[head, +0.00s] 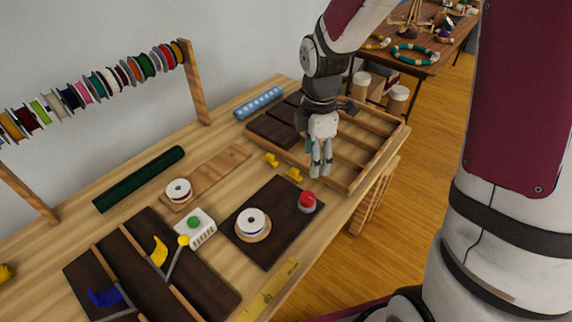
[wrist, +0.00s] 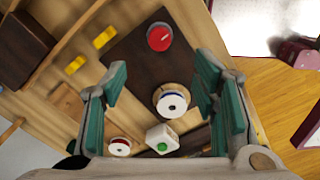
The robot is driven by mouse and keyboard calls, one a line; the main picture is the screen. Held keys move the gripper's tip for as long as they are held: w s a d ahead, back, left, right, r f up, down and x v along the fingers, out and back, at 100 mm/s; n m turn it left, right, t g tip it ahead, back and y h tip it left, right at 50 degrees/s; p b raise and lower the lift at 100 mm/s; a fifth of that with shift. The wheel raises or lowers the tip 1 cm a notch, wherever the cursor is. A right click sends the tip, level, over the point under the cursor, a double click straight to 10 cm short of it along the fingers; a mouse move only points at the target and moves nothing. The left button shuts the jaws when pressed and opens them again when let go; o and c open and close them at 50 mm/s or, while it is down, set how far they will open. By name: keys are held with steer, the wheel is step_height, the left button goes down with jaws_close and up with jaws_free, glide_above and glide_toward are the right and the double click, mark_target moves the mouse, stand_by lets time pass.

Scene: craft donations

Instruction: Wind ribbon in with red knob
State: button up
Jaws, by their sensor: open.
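The red knob (head: 307,201) stands on a dark board (head: 285,238) near the bench's front edge. In the wrist view the red knob (wrist: 159,37) shows a white line on top and lies beyond my fingertips. A white spool with a blue rim (head: 252,220) sits on a round wooden base on the same board. My gripper (head: 320,174) is open and empty, above and behind the knob, pointing down. In the wrist view my gripper (wrist: 162,70) has its green-padded fingers spread, with the blue-rimmed spool (wrist: 172,103) between them. No loose ribbon can be made out.
A red-rimmed spool (head: 179,189) sits on a wooden plank. A white box with a green button (head: 195,225) stands left of the board. Two yellow pieces (head: 293,174) lie near my gripper. A divided wooden tray (head: 372,165) is behind it; levers (head: 183,241) stand front left.

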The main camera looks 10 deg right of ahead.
mark_target(308, 196)
steer(key=shift+n, duration=0.3)
steer(key=f, duration=1.4)
steer(key=shift+w+a+f, duration=0.1)
steer(key=shift+a+f, duration=0.2)
steer(key=c, duration=1.2)
